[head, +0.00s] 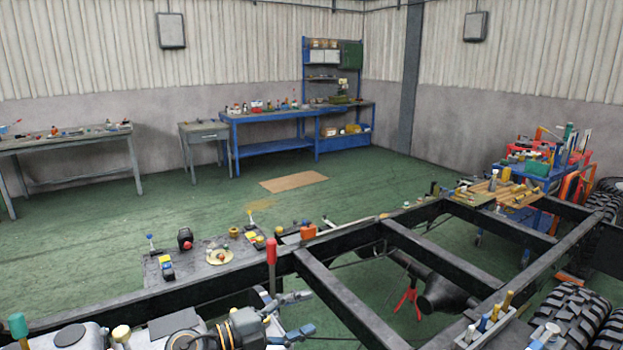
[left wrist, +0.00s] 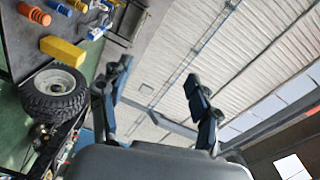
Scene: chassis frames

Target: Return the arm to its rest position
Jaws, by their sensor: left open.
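My left gripper (head: 301,314) is at the bottom of the head view, low at the near side of the black chassis frame (head: 440,258). Its two fingers point right and are apart with nothing between them. In the left wrist view the open fingers (left wrist: 157,82) stand up against the pale corrugated wall, and the space between them is empty. My right gripper is in neither view.
A red-handled tool (head: 271,251) stands upright near my left gripper. A grey tray (head: 190,264) with small parts lies beyond the near rail. Tyres (head: 567,322) are at lower right. The wrist view shows a wheel (left wrist: 55,92) and a yellow block (left wrist: 62,51). Green floor lies open behind.

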